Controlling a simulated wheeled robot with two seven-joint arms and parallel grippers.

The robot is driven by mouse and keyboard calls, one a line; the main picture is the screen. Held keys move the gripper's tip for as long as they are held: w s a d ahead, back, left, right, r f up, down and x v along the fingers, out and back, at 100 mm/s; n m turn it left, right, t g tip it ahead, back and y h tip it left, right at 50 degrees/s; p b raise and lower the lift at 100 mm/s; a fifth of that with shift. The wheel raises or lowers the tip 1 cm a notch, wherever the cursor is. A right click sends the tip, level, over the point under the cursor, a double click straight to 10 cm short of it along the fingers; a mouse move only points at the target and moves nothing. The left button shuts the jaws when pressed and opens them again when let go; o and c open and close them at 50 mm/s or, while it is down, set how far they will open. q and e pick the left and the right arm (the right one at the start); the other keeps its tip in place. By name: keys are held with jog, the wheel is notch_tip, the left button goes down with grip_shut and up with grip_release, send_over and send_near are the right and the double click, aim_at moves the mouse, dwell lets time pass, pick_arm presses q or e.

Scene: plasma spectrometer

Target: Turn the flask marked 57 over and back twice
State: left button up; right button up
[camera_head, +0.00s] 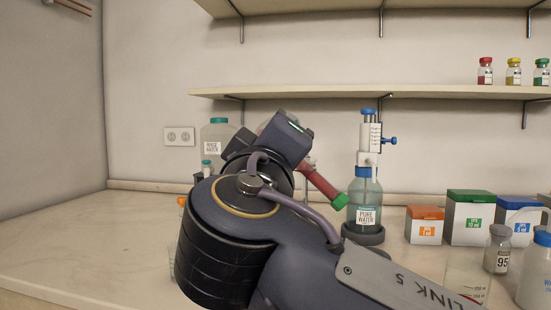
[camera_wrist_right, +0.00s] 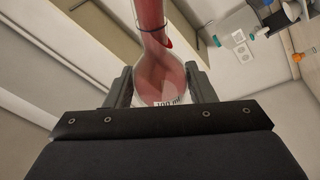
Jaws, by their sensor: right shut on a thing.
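The flask (camera_head: 323,184) holds red liquid and has a green stopper. In the head view it is tilted steeply, its neck pointing down and to the right with the stopper lowest. Red liquid fills the neck. My right gripper (camera_wrist_right: 160,88) is shut on its round body, which shows between the two fingers in the right wrist view (camera_wrist_right: 158,70). A "100 ml" print shows on the glass; no 57 mark is visible. In the head view my own arm hides the fingers and most of the flask body. My left gripper is not in view.
A pure water dispenser (camera_head: 366,205) stands on the bench just right of the stopper. Orange, green and blue boxes (camera_head: 468,220), a jar marked 95 (camera_head: 497,250) and a beaker (camera_head: 466,278) stand to the right. A rinse water bottle (camera_head: 216,133) is behind my arm. The bench's left is clear.

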dwell(0.4)
jog(key=shift+r+p, duration=0.25)
jog(key=shift+p, duration=0.1)
jog(key=n+p, duration=0.2)
jog(key=p, duration=0.1)
jog(key=n+g+y+p, duration=0.1)
jog(key=n+p, duration=0.2)
jog(key=shift+r+y, duration=0.2)
jog(key=shift+y, duration=0.1)
jog(key=shift+f+n+p, duration=0.2)
jog(key=shift+n+p, duration=0.1)
jog(key=shift+f, duration=0.25)
jog(key=shift+r, duration=0.1)
